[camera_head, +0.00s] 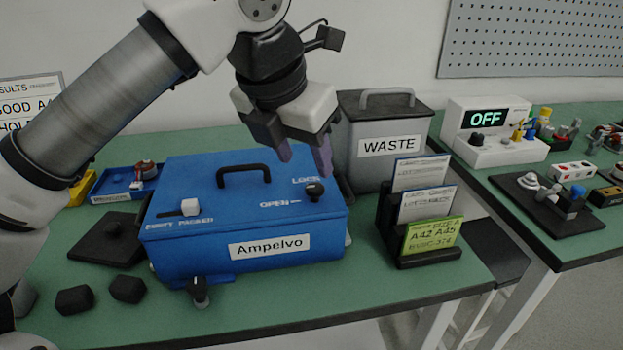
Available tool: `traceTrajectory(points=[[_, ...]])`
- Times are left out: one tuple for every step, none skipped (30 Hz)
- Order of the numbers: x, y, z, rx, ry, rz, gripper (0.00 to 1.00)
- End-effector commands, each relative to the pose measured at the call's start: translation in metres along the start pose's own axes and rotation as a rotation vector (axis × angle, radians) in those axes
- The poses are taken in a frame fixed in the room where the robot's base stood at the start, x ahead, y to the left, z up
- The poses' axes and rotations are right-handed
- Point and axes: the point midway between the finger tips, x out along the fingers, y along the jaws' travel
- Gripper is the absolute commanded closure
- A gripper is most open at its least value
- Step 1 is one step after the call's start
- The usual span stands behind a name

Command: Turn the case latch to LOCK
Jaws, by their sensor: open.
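The blue case (190,238) with the "Ampelvo" label stands closed on the green table. Its latch is a black knob (315,191) at the lid's right end, between the printed words OPEN and LOCK. The exact way the knob points is too small to tell. My gripper (305,162) is open, with purple fingertips pointing down. In the picture the fingers are just above the knob, one on its upper left and one close above it. Nothing shows between the fingers. I cannot tell whether they touch the knob.
A black handle (243,171) and a white slider (190,207) are on the lid. A grey WASTE bin (387,165) stands close behind on the right. A black card rack (432,262) stands to the right. Black blocks (74,299) lie at the front left.

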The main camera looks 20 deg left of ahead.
Motion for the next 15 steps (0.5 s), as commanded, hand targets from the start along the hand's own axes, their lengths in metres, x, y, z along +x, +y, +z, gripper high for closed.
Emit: traceTrajectory(points=[[0.011, -0.001, -0.001, 0.002, 0.001, -0.003, 0.52], [0.017, -0.001, -0.001, 0.001, 0.001, -0.003, 0.52], [0.024, -0.001, -0.001, 0.002, 0.000, -0.002, 0.52], [0.029, -0.001, 0.000, 0.003, 0.000, -0.003, 0.52], [0.034, -0.001, 0.000, 0.003, 0.000, -0.003, 0.52], [0.039, -0.001, 0.000, 0.003, 0.000, -0.002, 0.52], [0.043, -0.001, 0.000, 0.003, 0.000, -0.002, 0.52], [0.046, -0.001, 0.000, 0.003, -0.001, -0.002, 0.52], [0.050, -0.001, 0.000, 0.003, -0.001, -0.003, 0.52], [0.052, -0.001, 0.000, 0.003, -0.001, -0.003, 0.52], [0.054, -0.001, 0.000, 0.002, -0.001, -0.002, 0.52], [0.056, -0.001, 0.000, 0.002, -0.002, -0.002, 0.52], [0.057, -0.001, 0.000, 0.002, -0.002, -0.001, 0.52], [0.058, -0.001, 0.000, 0.002, -0.002, -0.001, 0.52], [0.058, -0.001, 0.000, 0.002, -0.002, -0.001, 0.52]])
